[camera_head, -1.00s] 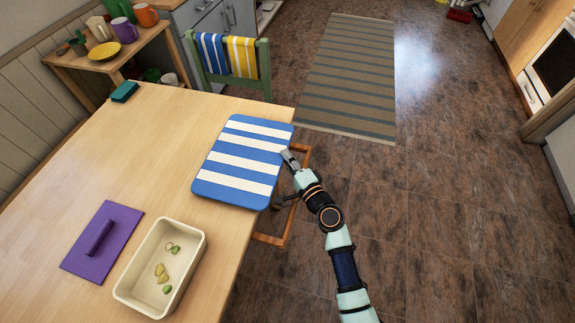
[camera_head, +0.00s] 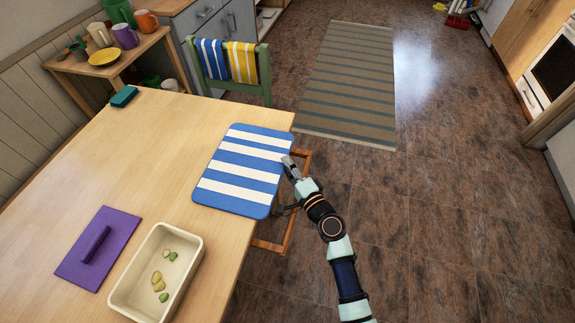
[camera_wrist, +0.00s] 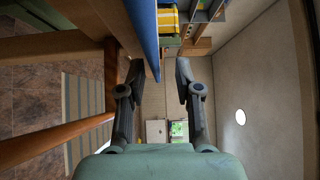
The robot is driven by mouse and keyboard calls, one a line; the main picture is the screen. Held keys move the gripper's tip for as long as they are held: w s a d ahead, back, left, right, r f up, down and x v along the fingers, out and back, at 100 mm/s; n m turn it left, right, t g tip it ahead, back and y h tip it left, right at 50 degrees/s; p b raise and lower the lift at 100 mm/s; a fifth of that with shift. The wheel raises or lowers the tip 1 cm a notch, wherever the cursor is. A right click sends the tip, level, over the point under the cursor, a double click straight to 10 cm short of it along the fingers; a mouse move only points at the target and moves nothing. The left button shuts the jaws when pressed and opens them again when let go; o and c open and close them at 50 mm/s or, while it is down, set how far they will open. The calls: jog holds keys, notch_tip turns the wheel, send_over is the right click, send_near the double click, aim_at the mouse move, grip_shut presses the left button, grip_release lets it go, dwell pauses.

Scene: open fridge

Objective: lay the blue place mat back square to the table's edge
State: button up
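The blue place mat (camera_head: 235,177) with white stripes lies flat at the right side of the table (camera_head: 150,150). Its long right side looks roughly parallel to the table's edge and seems to stick out slightly past it. My gripper (camera_head: 288,160) is at this right side, in from the floor side. In the wrist view my gripper (camera_wrist: 157,75) has its fingers apart. A blue strip, apparently the mat's edge (camera_wrist: 145,35), shows between them, close to the left finger and clear of the right one. Whether the left finger touches it, I cannot tell.
A cream box (camera_head: 160,275) with small food pieces and a purple lid (camera_head: 98,247) lie at the near left. A green sponge (camera_head: 124,96) is at the far left. A wooden chair (camera_head: 285,225) stands under my arm. Table space left of the mat is clear.

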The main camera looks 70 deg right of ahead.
jog(key=v, duration=1.1)
jog(key=shift+s+a+p, duration=0.2)
jog(key=shift+s+p, duration=0.05)
jog(key=shift+p, duration=0.05)
jog(key=w+a+r+n+t+y+p, duration=0.1)
jog(key=w+a+r+n+y+p, duration=0.2)
jog(key=w+a+r+n+y, duration=0.45)
jog(key=w+a+r+n+t+y+p, duration=0.1)
jog(key=w+a+r+n+y+p, duration=0.15)
jog(key=w+a+r+n, duration=0.55)
jog(key=a+r+n+g+p, duration=0.1)
jog(key=a+r+n+p, duration=0.2)
jog(key=a, duration=0.4)
jog(key=a+r+n+g+y+p, duration=0.1)
jog(key=a+r+n+g, duration=0.1)
jog(key=a+r+n, duration=0.45)
jog(key=a+r+g+p, duration=0.1)
jog(key=a+r+p, duration=0.2)
jog(key=a, duration=0.5)
notch_tip(320, 180, up, 38)
jog(key=p, duration=3.8)
notch_tip(320, 180, down, 51)
jog(key=b, duration=5.1)
jog(key=shift+s+r, duration=0.2)
jog(key=shift+s, duration=0.15)
